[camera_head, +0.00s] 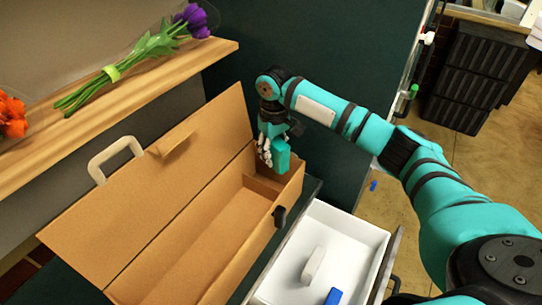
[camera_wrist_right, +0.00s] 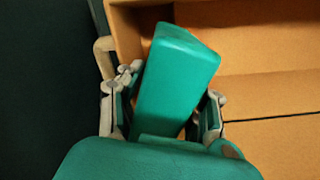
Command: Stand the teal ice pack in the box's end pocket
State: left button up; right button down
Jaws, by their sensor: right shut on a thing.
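The teal ice pack (camera_head: 281,157) is held by my right gripper (camera_head: 266,152) at the far end of the open cardboard box (camera_head: 205,235). In the right wrist view the gripper's fingers (camera_wrist_right: 168,105) sit on either side of the ice pack (camera_wrist_right: 178,75), which looks slightly tilted. The box's end pocket (camera_head: 263,183) is below and beside the pack, behind a low cardboard divider. I cannot tell whether the pack's lower end is inside the pocket. The rest of the box looks empty. My left gripper is not in view.
The box's lid (camera_head: 150,190) with a pale handle (camera_head: 110,158) leans open at left. A wooden shelf (camera_head: 190,66) holds purple tulips (camera_head: 150,45) and orange flowers (camera_head: 12,115). A white drawer (camera_head: 345,232) at right holds a white block (camera_head: 313,264) and a blue object (camera_head: 333,296).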

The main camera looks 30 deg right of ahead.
jog(key=shift+w, duration=0.7)
notch_tip(320, 180, down, 3)
jog(key=shift+p, duration=0.65)
jog(key=shift+f, duration=0.25)
jog(key=c, duration=1.2)
grip_release()
jog(key=shift+o, duration=0.2)
jog(key=shift+r, duration=0.25)
notch_tip(320, 180, up, 12)
jog(key=shift+f+b, duration=0.25)
jog(key=shift+b, duration=0.6)
